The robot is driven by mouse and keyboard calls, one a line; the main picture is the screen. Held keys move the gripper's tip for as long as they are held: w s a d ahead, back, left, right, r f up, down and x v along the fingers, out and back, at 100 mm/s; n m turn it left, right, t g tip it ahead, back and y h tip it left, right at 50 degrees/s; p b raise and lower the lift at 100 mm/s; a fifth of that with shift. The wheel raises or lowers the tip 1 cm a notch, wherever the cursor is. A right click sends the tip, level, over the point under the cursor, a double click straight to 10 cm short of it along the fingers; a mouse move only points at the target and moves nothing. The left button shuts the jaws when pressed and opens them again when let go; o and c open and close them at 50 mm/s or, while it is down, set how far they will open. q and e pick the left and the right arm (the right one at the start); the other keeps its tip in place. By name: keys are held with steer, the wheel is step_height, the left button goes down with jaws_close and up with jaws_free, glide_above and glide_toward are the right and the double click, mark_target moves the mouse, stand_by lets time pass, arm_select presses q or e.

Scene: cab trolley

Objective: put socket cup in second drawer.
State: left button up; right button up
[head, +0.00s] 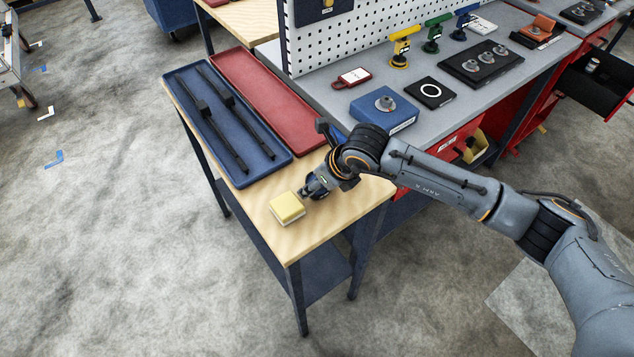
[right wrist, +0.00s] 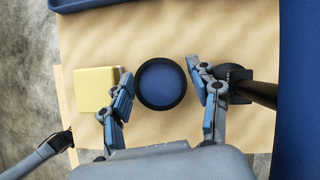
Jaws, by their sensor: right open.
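In the right wrist view, a round cup-like piece (right wrist: 161,83) with a black rim and blue inside stands on the wooden table (right wrist: 165,30); it looks like the socket cup. My right gripper (right wrist: 166,95) is open, with one finger on each side of it and visible gaps. In the head view my right gripper (head: 309,190) is low over the wooden side table, and it and the arm hide the cup. A black open drawer (head: 600,85) at the far right holds a small can (head: 593,65). My left gripper is not in view.
A yellow block (head: 286,208) sits left of the gripper, close to the left finger (right wrist: 96,88). A dark handled tool (right wrist: 250,88) is close to the right finger. A blue tray (head: 222,125) and red tray (head: 268,100) lie behind. A blue box (head: 383,108) stands on the grey bench.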

steer(key=shift+r, duration=0.1)
steer(key=c, duration=1.2)
